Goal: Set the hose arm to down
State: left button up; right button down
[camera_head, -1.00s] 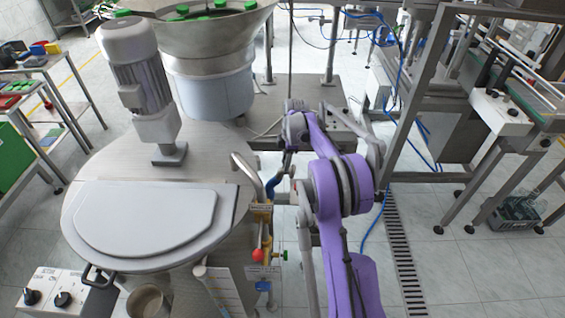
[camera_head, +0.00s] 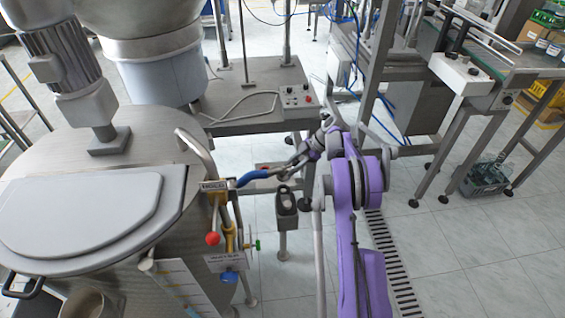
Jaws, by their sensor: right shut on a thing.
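The tank (camera_head: 80,150) with its grey lid stands at the left. On its right side is a brass fitting (camera_head: 224,190) with a small label. A blue, slightly curved arm (camera_head: 262,175), which I take to be the hose arm, sticks out from it to the right, roughly level in the picture. My purple right arm comes in from the lower right. My right gripper (camera_head: 298,164) is shut on the outer end of the hose arm; its fingers are small and partly cover that end. My left gripper is not in view.
A bent steel pipe (camera_head: 197,150) rises beside the fitting. A grey pedal-like post (camera_head: 286,208) stands behind. A control bench (camera_head: 255,100) is farther back.

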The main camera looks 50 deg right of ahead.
notch_tip(320, 180, down, 9)
jog(key=b, duration=0.3)
jog(key=shift+s+d+r, duration=0.2)
jog(key=shift+s+d, duration=0.2)
jog(key=shift+s, duration=0.05)
jog(key=c, duration=0.9)
grip_release()
jog(key=o, duration=0.3)
jog(key=shift+w+a, duration=0.1)
jog(key=shift+w, duration=0.05)
jog(key=shift+r, duration=0.1)
jog(key=v, duration=1.1)
jog(key=shift+p, duration=0.35)
